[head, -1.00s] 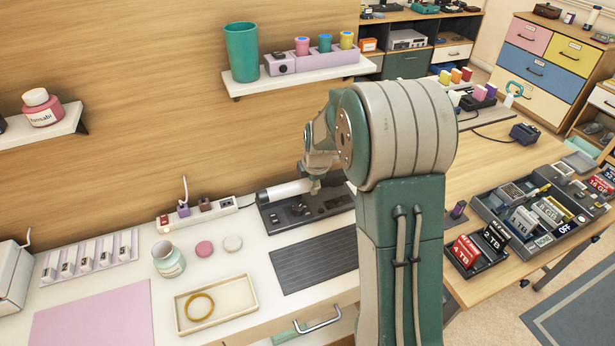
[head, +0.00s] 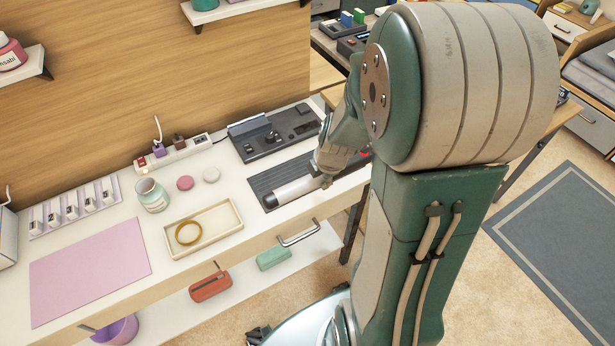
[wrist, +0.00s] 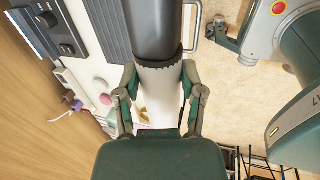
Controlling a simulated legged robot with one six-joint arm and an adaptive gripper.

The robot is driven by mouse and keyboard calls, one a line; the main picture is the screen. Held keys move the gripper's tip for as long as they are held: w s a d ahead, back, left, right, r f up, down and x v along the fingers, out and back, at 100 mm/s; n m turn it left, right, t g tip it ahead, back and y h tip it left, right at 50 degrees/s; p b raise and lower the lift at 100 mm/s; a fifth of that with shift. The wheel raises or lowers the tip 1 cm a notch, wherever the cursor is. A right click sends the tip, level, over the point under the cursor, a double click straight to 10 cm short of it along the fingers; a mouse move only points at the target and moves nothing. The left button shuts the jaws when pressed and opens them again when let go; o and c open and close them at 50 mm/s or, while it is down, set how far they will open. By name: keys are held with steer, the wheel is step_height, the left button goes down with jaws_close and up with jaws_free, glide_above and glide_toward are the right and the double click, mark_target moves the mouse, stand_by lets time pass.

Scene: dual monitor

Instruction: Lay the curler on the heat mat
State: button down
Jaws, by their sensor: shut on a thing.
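The curler is a thick cylinder with a white section (head: 294,190) and a dark end, tilted slightly across the head view. My gripper (head: 324,178) is shut on it. In the wrist view, my gripper (wrist: 160,75) has one finger on each side of the curler (wrist: 154,28). The heat mat is a dark ribbed rectangle (head: 263,182) on the white desk, and it also shows in the wrist view (wrist: 108,28). The curler is over the mat's front part, near the desk edge. I cannot tell whether it touches the mat. My arm hides the mat's right end.
A dark control unit with knobs (head: 285,137) stands behind the mat. A cream tray (head: 222,238) with a yellow ring, a jar (head: 152,194) and two small round pots are to the left. A drawer handle (head: 299,233) sticks out below the desk edge.

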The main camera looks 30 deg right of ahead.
steer(key=w+d+f, duration=0.2)
steer(key=w+f, duration=0.2)
steer(key=w, duration=0.5)
glide_above(306, 170)
steer(key=s, duration=0.2)
steer(key=f, duration=0.4)
steer(key=shift+a+f, duration=0.2)
steer(key=shift+f, duration=0.15)
steer(key=shift+w+d+f, duration=0.25)
steer(key=shift+w+f, duration=0.15)
steer(key=shift+f, duration=0.1)
steer(key=shift+s+x, duration=0.15)
steer(key=shift+x, duration=0.65)
steer(key=shift+s+x, duration=0.15)
steer(key=shift+x, duration=0.65)
steer(key=shift+a+f, duration=0.1)
steer(key=shift+f, duration=0.05)
steer(key=shift+c, duration=1)
jaws_free()
